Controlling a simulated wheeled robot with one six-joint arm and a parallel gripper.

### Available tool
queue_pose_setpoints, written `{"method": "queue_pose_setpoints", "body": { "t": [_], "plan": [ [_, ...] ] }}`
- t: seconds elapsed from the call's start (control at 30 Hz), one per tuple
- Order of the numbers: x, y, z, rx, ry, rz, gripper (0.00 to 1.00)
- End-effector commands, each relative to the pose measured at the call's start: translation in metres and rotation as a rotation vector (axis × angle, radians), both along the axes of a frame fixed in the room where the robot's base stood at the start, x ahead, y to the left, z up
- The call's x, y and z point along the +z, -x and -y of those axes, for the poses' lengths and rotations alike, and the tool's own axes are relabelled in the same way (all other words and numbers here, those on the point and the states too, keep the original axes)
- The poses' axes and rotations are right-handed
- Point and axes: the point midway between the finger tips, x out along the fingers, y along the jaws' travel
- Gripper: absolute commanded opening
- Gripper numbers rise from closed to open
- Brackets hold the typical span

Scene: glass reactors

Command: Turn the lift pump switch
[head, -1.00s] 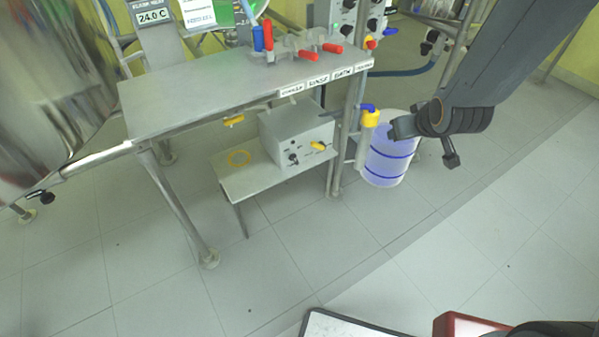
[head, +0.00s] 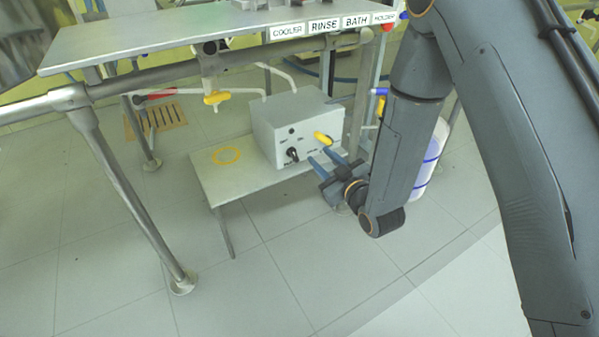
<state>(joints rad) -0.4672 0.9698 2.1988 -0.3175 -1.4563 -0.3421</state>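A light grey pump box (head: 277,122) stands on the low shelf under the steel bench. Its front face carries a black rotary switch (head: 292,154), with small lettering that I cannot read. A yellow handle (head: 322,138) sits on the same face, to the right of the switch. My gripper (head: 319,156) is just right of the switch and below the yellow handle, in front of the box. Its two bluish fingers are apart with nothing between them. I cannot tell whether a fingertip touches the box. The box's lower right part is hidden behind the gripper.
A steel leg (head: 125,195) stands at left. A translucent tank (head: 430,160) is partly behind my arm. The floor in front is clear.

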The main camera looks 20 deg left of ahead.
Motion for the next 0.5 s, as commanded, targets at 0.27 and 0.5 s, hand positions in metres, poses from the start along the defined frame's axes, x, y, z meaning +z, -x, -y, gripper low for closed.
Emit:
{"method": "queue_pose_setpoints", "body": {
  "t": [0.27, 0.5],
  "plan": [
    [-0.049, 0.012, -0.026, 0.072, -0.081, 0.092, 0.31],
    [-0.051, 0.007, -0.038, 0.081, -0.097, 0.110, 0.31]
  ]
}}
